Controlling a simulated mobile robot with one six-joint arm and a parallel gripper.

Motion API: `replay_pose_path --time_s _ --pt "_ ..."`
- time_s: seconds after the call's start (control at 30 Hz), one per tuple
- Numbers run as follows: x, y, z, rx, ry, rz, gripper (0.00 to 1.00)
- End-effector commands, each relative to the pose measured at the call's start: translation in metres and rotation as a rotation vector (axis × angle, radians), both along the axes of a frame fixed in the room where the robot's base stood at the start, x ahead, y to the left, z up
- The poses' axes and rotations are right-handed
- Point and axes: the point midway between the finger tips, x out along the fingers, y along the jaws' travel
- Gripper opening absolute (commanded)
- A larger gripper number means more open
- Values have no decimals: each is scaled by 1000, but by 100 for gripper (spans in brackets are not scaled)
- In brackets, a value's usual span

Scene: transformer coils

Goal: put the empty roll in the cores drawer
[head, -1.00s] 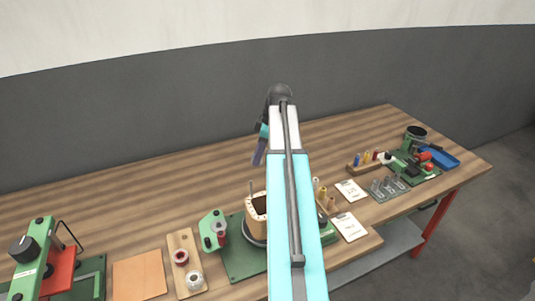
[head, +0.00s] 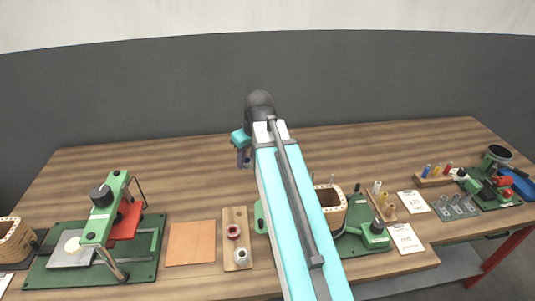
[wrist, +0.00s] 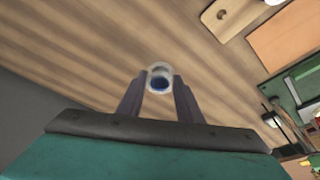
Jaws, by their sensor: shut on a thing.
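My gripper (head: 243,158) hangs above the back middle of the wooden bench. In the wrist view, its two dark fingers (wrist: 158,92) are shut on a small roll (wrist: 160,70) with a pale ring-shaped end and a blue inside. I see the roll nearly end-on, with no wire visible on it. In the head view I cannot make out the roll apart from the fingers. No open cores drawer shows in either view.
A board (head: 235,212) with red and pale spools lies below my gripper, beside an orange-brown mat (head: 191,243). A green press (head: 110,215) stands left. A coil former (head: 331,205), spool rack (head: 382,206) and paper cards (head: 407,239) are right. The bench's back is clear.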

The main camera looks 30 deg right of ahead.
Motion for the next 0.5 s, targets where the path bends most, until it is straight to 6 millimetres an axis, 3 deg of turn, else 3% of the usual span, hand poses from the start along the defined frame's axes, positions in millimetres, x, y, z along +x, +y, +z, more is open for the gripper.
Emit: replay_pose_path --time_s 0.03,0.2,0.5 --pt "-1 15 0 -2 0 -17 8" --pt "-1 53 2 -1 0 -92 8" --pt "-2 83 4 -1 0 -164 8"
